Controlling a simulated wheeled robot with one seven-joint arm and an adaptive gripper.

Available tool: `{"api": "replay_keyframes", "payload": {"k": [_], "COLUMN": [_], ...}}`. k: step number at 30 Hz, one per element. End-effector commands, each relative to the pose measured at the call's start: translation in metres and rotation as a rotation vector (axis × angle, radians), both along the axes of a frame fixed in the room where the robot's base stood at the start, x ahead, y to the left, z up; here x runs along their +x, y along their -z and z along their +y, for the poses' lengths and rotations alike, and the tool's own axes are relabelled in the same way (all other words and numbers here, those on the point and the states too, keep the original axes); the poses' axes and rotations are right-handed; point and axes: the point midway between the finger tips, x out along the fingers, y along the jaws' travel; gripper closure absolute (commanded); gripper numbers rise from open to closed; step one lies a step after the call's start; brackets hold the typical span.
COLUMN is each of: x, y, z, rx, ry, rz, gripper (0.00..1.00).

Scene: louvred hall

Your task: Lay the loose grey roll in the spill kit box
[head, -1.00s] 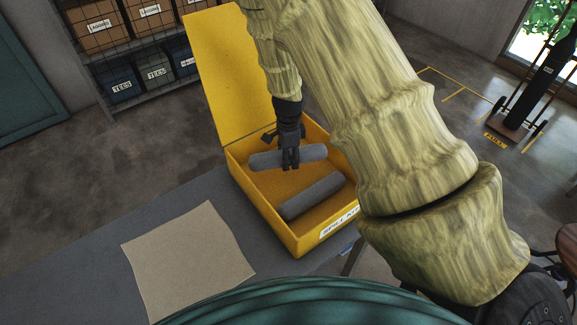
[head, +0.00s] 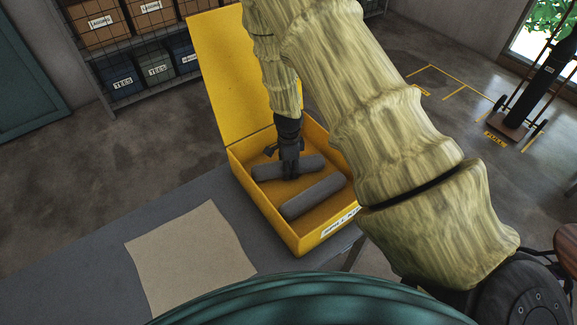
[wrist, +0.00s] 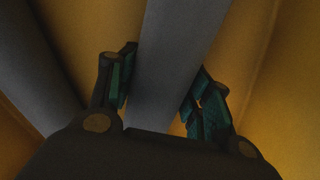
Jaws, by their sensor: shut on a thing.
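The yellow spill kit box (head: 258,207) stands on the grey table with its lid open at the back. My gripper (head: 289,172) is inside the box, shut on a grey roll (head: 268,171). In the wrist view the fingers (wrist: 160,92) sit on both sides of this grey roll (wrist: 176,50). The held roll lies low in the box, towards the back; I cannot tell whether it touches the floor. A second grey roll (head: 314,195) lies in the front part of the box, beside the held one and apart from it. It also shows in the wrist view (wrist: 38,75).
A beige sheet (head: 190,262) lies on the grey table (head: 100,285), left of the box. A shelf with labelled bins (head: 122,82) stands behind. A hand truck with a dark cylinder (head: 540,85) stands far right.

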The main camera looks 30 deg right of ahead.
Motion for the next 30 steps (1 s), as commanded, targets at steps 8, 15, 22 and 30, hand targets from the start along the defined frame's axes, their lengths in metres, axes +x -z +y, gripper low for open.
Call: {"api": "replay_keyframes", "payload": {"k": [8, 15, 22, 30], "x": [0.000, 0.000, 0.000, 0.000], "y": [0.003, 0.003, -0.005, -0.036], "z": [0.000, 0.000, 0.000, 0.000], "rx": [0.000, 0.000, 0.000, 0.000], "ry": [0.000, 0.000, -0.001, -0.001], "rz": [0.000, 0.000, 0.000, -0.001], "gripper": [0.29, 0.29, 0.29, 0.29]}}
